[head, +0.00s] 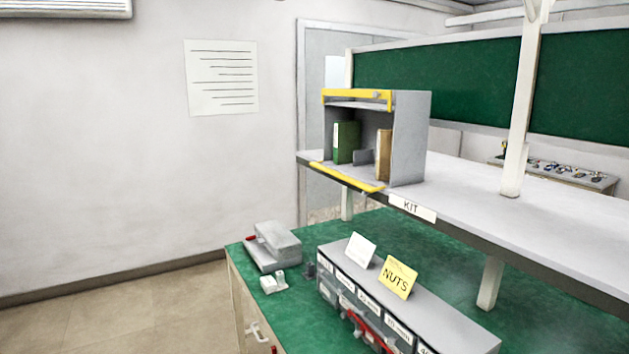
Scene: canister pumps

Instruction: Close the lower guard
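A grey open-fronted box (410,140) stands on the white upper shelf. A yellow-edged lower guard (347,178) sits at the bottom of its front, sticking out past the shelf's front edge. It looks swung down and outward, leaving the front opening clear. A second yellow-edged guard (357,98) is at the top of the opening, with a small grey catch or knob near its right end. Inside the box stand a green binder (346,142) and a tan binder or board (383,154). My gripper does not show in the head view.
A KIT label (412,208) marks the white shelf (470,200) edge, right of the box. A white post (519,110) stands further right. Below, the green bench (450,250) holds a labelled drawer unit (440,315) with upright cards and a grey device (275,245).

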